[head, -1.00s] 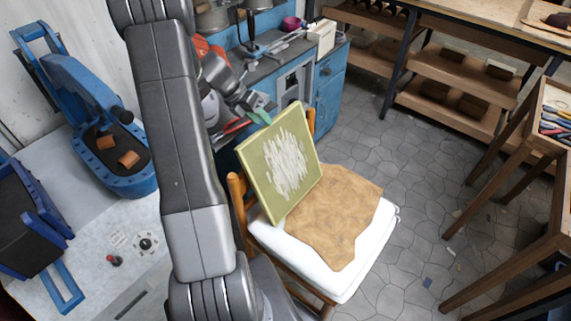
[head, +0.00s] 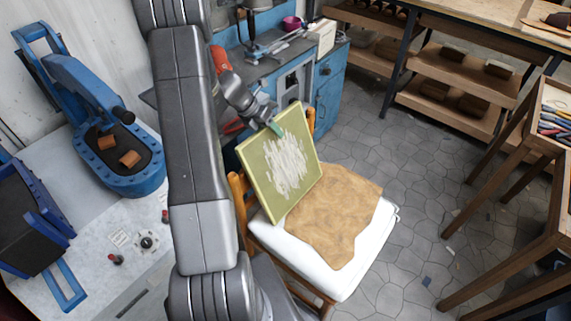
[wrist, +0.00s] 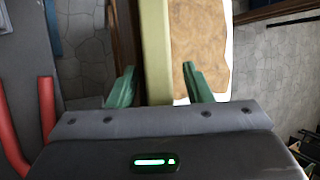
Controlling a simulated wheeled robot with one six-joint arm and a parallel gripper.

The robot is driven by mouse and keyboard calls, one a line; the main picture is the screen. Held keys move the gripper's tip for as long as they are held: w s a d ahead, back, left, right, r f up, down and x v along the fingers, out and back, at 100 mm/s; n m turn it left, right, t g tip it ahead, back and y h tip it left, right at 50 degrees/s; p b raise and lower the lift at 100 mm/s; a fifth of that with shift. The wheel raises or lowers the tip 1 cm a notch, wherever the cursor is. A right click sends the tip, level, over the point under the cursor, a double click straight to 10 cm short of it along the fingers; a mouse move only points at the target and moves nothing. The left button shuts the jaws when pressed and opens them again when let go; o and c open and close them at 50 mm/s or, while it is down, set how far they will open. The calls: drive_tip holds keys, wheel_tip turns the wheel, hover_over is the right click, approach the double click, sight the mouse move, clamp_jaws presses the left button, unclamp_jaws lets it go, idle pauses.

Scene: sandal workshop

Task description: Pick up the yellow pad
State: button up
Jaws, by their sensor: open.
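The yellow pad (head: 257,163) is a square, pale yellow-green slab with white scribbled streaks on its face. It leans upright on the chair against the backrest in the head view. In the wrist view the pad (wrist: 155,50) shows edge-on as a pale strip running between my fingers. My gripper (head: 275,127) is at the pad's top edge in the head view. In the wrist view my gripper (wrist: 157,88) is open, with one green finger on each side of the pad. There is a gap between the pad and the left finger; the right finger also looks apart from it.
The wooden chair has a white seat (head: 350,280) with a brown hide (head: 335,215) on it. A blue cabinet (head: 330,85) stands behind. Blue machines (head: 100,125) stand on the left bench. Open floor (head: 420,190) lies right of the chair.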

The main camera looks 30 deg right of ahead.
drive_tip(key=shift+f, duration=0.2)
clamp_jaws()
drive_tip(key=shift+w, duration=0.1)
idle(1.1)
drive_tip(key=shift+r, duration=0.2)
